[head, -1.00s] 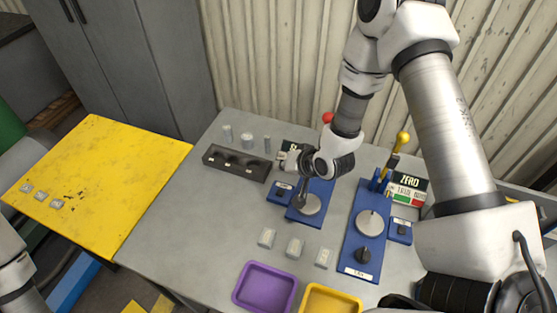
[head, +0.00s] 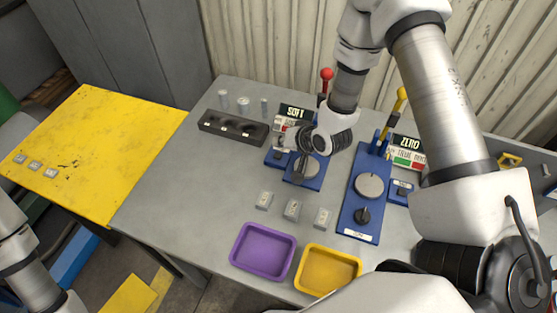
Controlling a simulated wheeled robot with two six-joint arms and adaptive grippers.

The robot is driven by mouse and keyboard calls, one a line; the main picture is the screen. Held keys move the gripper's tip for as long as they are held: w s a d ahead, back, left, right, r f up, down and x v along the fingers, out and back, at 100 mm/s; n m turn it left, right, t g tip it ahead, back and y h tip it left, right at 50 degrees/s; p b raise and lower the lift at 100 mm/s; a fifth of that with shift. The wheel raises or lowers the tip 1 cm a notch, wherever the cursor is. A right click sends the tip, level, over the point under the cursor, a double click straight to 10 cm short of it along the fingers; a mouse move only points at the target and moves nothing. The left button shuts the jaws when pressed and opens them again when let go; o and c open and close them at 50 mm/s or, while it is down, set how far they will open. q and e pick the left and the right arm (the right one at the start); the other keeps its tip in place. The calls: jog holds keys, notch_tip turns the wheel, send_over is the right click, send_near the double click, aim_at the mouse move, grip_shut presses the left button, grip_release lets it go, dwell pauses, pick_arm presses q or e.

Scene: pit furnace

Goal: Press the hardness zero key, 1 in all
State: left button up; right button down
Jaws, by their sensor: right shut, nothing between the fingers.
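The left blue device (head: 312,182) has a red-knobbed lever (head: 326,75), a dark knob and a display (head: 297,112) reading "SOFT". A small blue key box (head: 274,160) sits at its left side; its label is too small to read. My right gripper (head: 283,143) is shut and empty. It reaches in over the left device, partly hiding the display's lower part and the device's top, with its tips near the key box; I cannot tell whether they touch it. My left arm (head: 28,262) shows at the left edge, its gripper out of view.
The right blue device (head: 358,222) has a yellow-knobbed lever (head: 402,94), a "ZERO" display (head: 408,143) and its own key box (head: 400,191). A purple tray (head: 240,263), a yellow tray (head: 303,280), several small blocks and a dark rack (head: 215,125) share the grey table (head: 160,210).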

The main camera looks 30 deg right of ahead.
aim_at(278, 156)
jog(key=f, duration=0.1)
jog(key=f+b, duration=0.1)
jog(key=f, duration=0.1)
jog(key=shift+w, duration=0.3)
pick_arm(q)
notch_tip(278, 156, down, 2)
jog(key=shift+w+f, duration=0.1)
jog(key=shift+w, duration=0.05)
pick_arm(e)
jog(key=shift+s+r, duration=0.15)
jog(key=shift+r, duration=0.05)
dwell(0.5)
pick_arm(q)
jog(key=shift+f+b, duration=0.4)
jog(key=shift+b, duration=0.05)
pick_arm(e)
jog(key=shift+f, duration=0.45)
pick_arm(q)
jog(key=shift+f+b, duration=0.3)
pick_arm(e)
jog(key=shift+f, duration=0.35)
pick_arm(q)
jog(key=shift+r+p, duration=0.6)
pick_arm(e)
jog(key=shift+r, duration=0.8)
